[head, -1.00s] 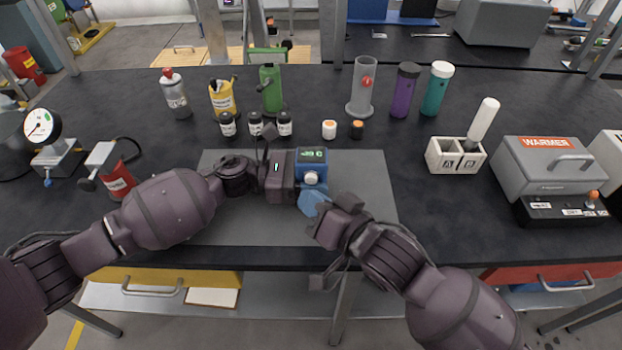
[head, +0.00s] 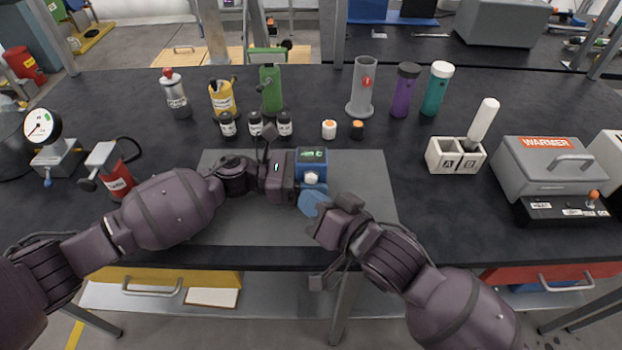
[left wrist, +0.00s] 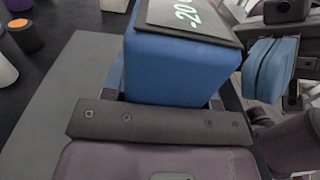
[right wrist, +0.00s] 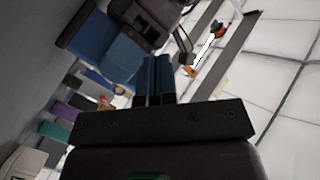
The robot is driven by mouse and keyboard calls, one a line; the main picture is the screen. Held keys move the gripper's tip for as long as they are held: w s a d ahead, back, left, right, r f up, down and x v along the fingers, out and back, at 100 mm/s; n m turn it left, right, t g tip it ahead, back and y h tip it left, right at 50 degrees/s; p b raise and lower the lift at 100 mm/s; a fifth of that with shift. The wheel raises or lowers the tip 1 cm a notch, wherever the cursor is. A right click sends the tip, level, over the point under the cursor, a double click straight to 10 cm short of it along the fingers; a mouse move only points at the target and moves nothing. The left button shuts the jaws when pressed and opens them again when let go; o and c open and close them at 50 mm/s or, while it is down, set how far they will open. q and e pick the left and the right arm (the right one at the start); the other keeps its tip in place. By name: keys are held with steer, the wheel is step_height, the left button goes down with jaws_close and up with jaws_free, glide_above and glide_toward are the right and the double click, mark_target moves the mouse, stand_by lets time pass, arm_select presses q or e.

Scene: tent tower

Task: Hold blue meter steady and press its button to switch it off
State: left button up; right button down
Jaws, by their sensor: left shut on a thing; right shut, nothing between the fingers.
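The blue meter (head: 312,157) stands on the grey mat at the table's middle, with green digits lit on its dark display and a white button (head: 311,178) on its front. My left gripper (head: 296,172) is shut on the meter from the left. The meter's blue body (left wrist: 170,65) fills the middle of the left wrist view. My right gripper (head: 312,203) is shut and empty, its blue fingertips just in front of and below the button. Those fingertips (right wrist: 158,75) are together in the right wrist view. I cannot tell whether they touch the meter.
The grey mat (head: 365,190) is bare to the right. Small jars (head: 256,124), an orange-topped cap (head: 357,129) and several bottles stand behind. An A/B holder (head: 442,155) and a warmer (head: 550,165) are at right. A dial gauge (head: 42,125) and a red-bodied tool (head: 117,180) are at left.

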steer(key=shift+w, duration=0.1)
stand_by(0.7)
steer(key=shift+w, duration=0.3)
steer(key=shift+w, duration=0.55)
stand_by(0.9)
steer(key=shift+s, duration=1)
steer(key=shift+s, duration=2.5)
arm_select(q)
steer(key=o, duration=1.2)
steer(key=shift+c, duration=0.2)
